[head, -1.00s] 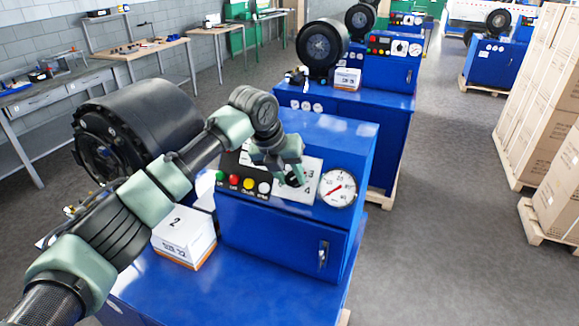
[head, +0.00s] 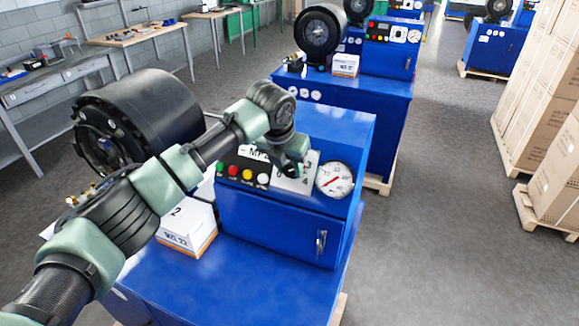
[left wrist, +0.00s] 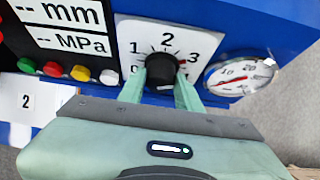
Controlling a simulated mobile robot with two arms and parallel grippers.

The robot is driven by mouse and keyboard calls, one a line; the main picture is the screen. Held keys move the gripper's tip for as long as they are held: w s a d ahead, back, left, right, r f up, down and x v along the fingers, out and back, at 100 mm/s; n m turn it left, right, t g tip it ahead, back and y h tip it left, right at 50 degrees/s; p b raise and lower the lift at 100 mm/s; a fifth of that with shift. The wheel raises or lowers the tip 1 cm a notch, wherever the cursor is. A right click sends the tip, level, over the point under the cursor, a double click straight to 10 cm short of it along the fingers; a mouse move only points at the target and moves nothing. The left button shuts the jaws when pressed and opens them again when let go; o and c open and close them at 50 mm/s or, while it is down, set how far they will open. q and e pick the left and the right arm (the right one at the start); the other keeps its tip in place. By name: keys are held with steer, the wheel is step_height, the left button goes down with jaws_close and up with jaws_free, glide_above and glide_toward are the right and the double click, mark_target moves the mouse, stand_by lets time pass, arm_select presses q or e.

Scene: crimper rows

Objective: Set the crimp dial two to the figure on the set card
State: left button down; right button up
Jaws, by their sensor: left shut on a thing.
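The crimp dial is a black round knob (left wrist: 166,70) on a white plate (left wrist: 205,42) marked with figures; 1, 2 and 3 read clearly in the left wrist view. A small red mark shows at the knob's right side, close to the 3. My left gripper (left wrist: 170,82) is shut on the knob, one pale green finger on each side. In the head view my left gripper (head: 290,168) covers most of the dial. A white box (head: 187,226) bearing a 2 and smaller print stands left of the cabinet. I cannot tell whether it carries the set card. My right gripper is out of view.
A round pressure gauge (head: 334,180) sits just right of the dial plate. Coloured buttons (head: 248,176) line the panel to its left. A big black crimper head (head: 135,120) stands behind my arm. Blue machines and stacked cartons (head: 548,90) stand farther off.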

arm_select(q)
steer(key=c, duration=1)
jaws_free()
steer(key=shift+f, duration=0.2)
steer(key=shift+o, duration=0.2)
steer(key=shift+r, duration=0.1)
steer(key=shift+s+a+r+b, duration=0.1)
steer(key=shift+s+r+b, duration=0.05)
steer(key=shift+r+b, duration=0.3)
steer(key=b+v, duration=0.2)
steer(key=v, duration=0.4)
steer(key=shift+s+r, duration=0.2)
steer(key=shift+r, duration=0.15)
